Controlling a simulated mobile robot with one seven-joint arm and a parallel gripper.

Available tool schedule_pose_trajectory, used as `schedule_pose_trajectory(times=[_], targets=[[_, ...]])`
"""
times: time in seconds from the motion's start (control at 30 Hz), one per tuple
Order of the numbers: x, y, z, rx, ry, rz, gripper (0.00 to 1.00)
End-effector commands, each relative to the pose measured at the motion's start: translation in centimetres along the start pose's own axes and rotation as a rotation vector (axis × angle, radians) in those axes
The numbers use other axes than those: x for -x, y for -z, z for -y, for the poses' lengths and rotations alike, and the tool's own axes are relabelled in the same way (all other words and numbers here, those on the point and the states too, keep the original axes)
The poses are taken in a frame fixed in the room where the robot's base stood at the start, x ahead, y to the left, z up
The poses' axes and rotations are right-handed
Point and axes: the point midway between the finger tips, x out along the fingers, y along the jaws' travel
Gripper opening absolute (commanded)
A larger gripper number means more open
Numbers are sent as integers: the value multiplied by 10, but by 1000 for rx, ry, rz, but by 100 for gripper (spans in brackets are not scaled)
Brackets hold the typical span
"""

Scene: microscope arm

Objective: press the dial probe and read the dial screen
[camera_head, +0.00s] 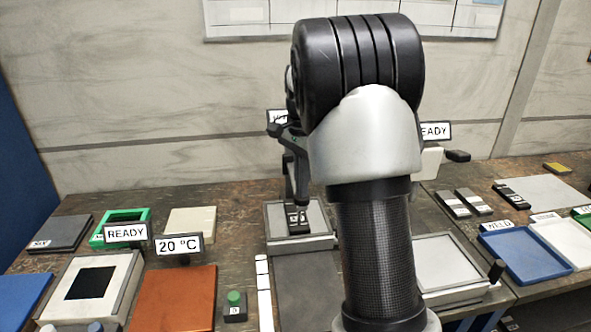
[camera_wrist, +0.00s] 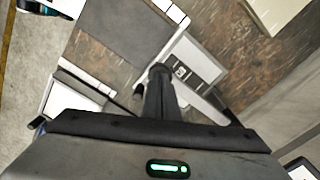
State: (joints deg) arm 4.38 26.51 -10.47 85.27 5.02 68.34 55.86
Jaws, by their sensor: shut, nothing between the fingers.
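My gripper (camera_head: 298,203) reaches down, its fingers shut and empty, over a grey square plate (camera_head: 322,222) in the middle of the bench. In the wrist view the closed fingertips (camera_wrist: 160,72) lie in front of a pale plate (camera_wrist: 203,62), beside a small black-and-white label (camera_wrist: 180,72). I cannot tell whether they touch it. I cannot clearly pick out the dial probe; my arm hides much of the area behind and right of the plate. One sign behind my arm (camera_head: 277,117) is mostly covered, and another (camera_head: 436,132) shows "EADY". I cannot tell whether either is the dial screen.
A "READY" sign (camera_head: 126,233) and a "20 °C" sign (camera_head: 179,246) stand at left. A green button (camera_head: 234,298) stands near the front. A blue tray (camera_head: 522,250) and slim grey bars (camera_head: 453,204) lie at right. The wall closes off the back.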

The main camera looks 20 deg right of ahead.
Motion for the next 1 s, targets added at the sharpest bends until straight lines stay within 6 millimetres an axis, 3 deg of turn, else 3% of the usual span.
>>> schedule_pose_trajectory(times=[0.03,0.27,0.8,1.0], targets=[[-8,-2,-3,0,-15,8,0],[-4,-2,-3,0,-16,8,0],[44,-1,-2,0,-9,5,0],[50,-1,-1,0,-7,4,0]])
